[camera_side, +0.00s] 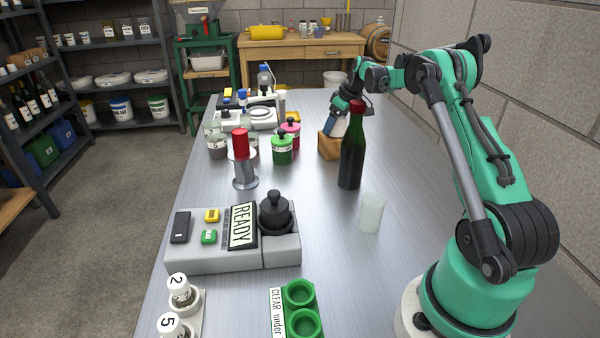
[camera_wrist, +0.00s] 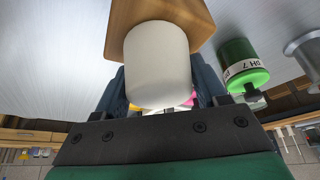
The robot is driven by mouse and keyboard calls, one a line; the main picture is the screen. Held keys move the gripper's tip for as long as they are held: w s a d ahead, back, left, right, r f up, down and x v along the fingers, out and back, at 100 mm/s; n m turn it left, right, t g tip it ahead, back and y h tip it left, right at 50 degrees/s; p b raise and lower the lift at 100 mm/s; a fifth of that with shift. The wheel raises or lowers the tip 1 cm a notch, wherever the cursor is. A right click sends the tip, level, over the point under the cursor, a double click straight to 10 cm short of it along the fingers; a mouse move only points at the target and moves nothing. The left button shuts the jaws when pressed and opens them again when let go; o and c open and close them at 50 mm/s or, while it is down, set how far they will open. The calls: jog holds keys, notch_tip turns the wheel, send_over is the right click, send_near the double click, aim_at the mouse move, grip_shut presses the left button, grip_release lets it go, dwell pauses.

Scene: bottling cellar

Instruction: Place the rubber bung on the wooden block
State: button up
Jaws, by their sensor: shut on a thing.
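My gripper (camera_side: 337,117) is over the far middle of the steel table, pointing down. It is shut on the rubber bung, a whitish rounded cylinder (camera_wrist: 157,62) that fills the middle of the wrist view between the two dark blue fingers. In the side view only a pale bit of the bung (camera_side: 340,127) shows under the fingers. The wooden block (camera_side: 328,147) is directly below the bung, and its top shows around the bung in the wrist view (camera_wrist: 197,18). I cannot tell whether bung and block touch. The bottle partly hides the block in the side view.
A dark red-capped bottle (camera_side: 352,150) stands close in front of the block, with a frosted cup (camera_side: 371,213) nearer. Green (camera_side: 282,150) and pink (camera_side: 291,134) jars stand just left of the block. A red-topped metal stand (camera_side: 243,170) is farther left.

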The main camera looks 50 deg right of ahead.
jog(key=o, duration=1.3)
jog(key=shift+f, duration=0.1)
jog(key=v, duration=1.2)
jog(key=w+a+r, duration=0.2)
jog(key=a+r, duration=0.1)
jog(key=a, duration=0.6)
jog(key=s+a+f+t, duration=0.1)
jog(key=s+a+f, duration=0.1)
jog(key=a, duration=0.5)
jog(key=s+a+f, duration=0.2)
jog(key=s+a, duration=0.3)
jog(key=a, duration=0.3)
jog(key=s+a+f+t, duration=0.1)
jog(key=s+a+f, duration=0.1)
jog(key=a, duration=0.6)
jog(key=shift+s+a+f+t, duration=0.25)
jog(key=shift+s+f+t, duration=0.05)
jog(key=shift+s, duration=0.4)
